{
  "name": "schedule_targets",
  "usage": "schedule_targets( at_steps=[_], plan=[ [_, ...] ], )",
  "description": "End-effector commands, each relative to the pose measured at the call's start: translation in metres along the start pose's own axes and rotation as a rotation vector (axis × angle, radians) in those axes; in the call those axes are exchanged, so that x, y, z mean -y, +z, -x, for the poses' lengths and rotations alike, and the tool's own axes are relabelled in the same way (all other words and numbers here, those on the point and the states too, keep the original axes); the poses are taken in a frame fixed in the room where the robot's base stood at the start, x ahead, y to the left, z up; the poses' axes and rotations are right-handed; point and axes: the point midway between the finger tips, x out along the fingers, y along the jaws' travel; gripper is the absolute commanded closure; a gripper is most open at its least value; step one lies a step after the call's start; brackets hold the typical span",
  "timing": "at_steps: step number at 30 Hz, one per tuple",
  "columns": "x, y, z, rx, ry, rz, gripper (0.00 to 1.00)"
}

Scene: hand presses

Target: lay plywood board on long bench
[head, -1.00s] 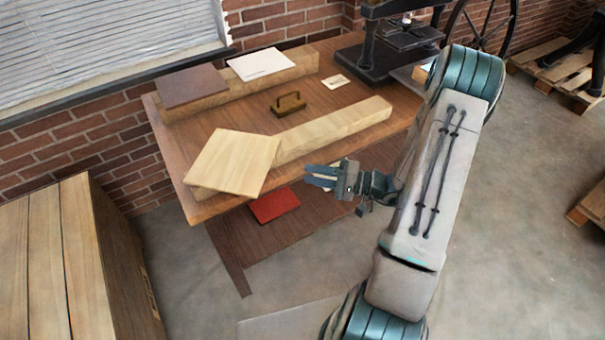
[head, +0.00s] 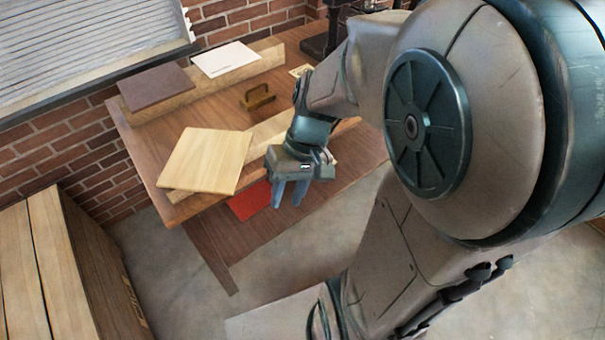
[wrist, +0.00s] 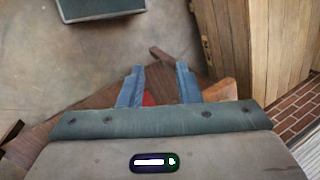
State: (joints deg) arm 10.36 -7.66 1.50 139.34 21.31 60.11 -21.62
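The plywood board (head: 207,160) is a pale, square sheet. It rests on the near left end of a long wooden beam on the brown wooden bench (head: 150,150), close to the bench's front left corner. My gripper (head: 288,195) hangs fingers-down in front of the bench's front edge, to the right of the board and apart from it. In the wrist view my gripper's two blue-grey fingers (wrist: 160,85) stand apart with nothing held between them. The board cannot be made out in the wrist view.
A dark brown board (head: 156,86) and a white sheet (head: 226,59) lie on a rear beam. A brass-coloured handled block (head: 258,97) sits between the beams. A red board (head: 250,200) lies below on the lower shelf. Wooden crates (head: 60,265) stand at left. My arm hides the right side.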

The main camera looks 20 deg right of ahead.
Motion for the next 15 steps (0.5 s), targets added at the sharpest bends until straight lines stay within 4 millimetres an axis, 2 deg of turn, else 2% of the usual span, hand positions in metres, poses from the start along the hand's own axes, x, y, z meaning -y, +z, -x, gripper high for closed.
schedule_targets(
  at_steps=[3,9,15],
  plan=[
    [-0.002,0.009,0.020,-0.113,0.149,0.018,0.69],
    [-0.006,0.016,0.046,-0.287,0.296,0.022,0.69],
    [-0.007,0.017,0.057,-0.358,0.339,0.021,0.69]
  ],
)
